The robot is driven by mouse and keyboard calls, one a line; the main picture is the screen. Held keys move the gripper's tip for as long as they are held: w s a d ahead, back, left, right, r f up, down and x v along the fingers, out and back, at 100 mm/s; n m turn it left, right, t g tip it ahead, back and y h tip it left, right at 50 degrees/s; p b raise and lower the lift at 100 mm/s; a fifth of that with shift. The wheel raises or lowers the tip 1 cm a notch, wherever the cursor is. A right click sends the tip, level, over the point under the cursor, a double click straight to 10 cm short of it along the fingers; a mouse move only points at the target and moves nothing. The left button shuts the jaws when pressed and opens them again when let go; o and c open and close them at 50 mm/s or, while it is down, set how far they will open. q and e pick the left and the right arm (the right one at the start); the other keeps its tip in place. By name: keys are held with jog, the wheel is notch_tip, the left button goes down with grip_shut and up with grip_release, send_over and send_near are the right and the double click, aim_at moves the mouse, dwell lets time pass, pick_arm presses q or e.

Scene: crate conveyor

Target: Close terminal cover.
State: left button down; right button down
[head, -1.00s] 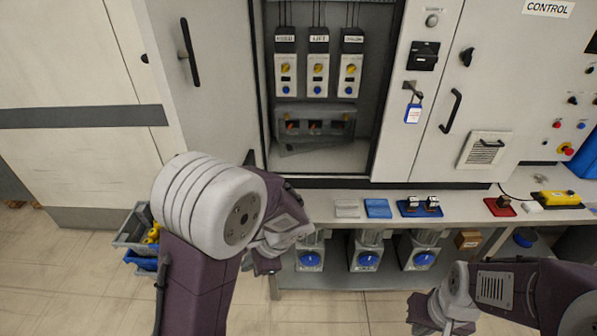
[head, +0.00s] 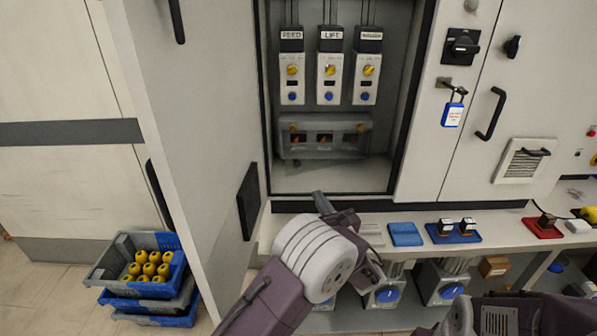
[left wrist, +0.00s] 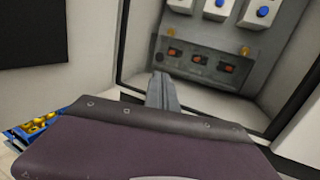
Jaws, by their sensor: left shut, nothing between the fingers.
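The terminal cover (head: 325,148) is a clear grey panel low inside the open cabinet, at a row of terminals with orange parts. The left wrist view shows the terminals (left wrist: 198,60) and two yellow knobs above them. I cannot tell whether the cover lies flat over them or stands tilted out. My left gripper (head: 318,196) is shut and empty, below the cover near the cabinet's lower front edge and apart from the cover. It also shows in the left wrist view (left wrist: 161,78). My right arm is at the lower right; its fingers are not seen.
The open cabinet door (head: 190,140) stands left of my left arm. Three control modules (head: 330,75) hang above the cover. A shelf (head: 510,222) below carries blue and red trays. Stacked crates (head: 120,250) with yellow parts stand at the lower left.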

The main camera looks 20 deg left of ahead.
aim_at(298, 166)
pick_arm(q)
jog(key=x, duration=0.6)
jog(key=b+x, duration=0.1)
jog(key=x, duration=0.6)
jog(key=shift+w+a+f, duration=0.2)
jog(key=shift+a, duration=0.1)
jog(key=shift+w+a, duration=0.1)
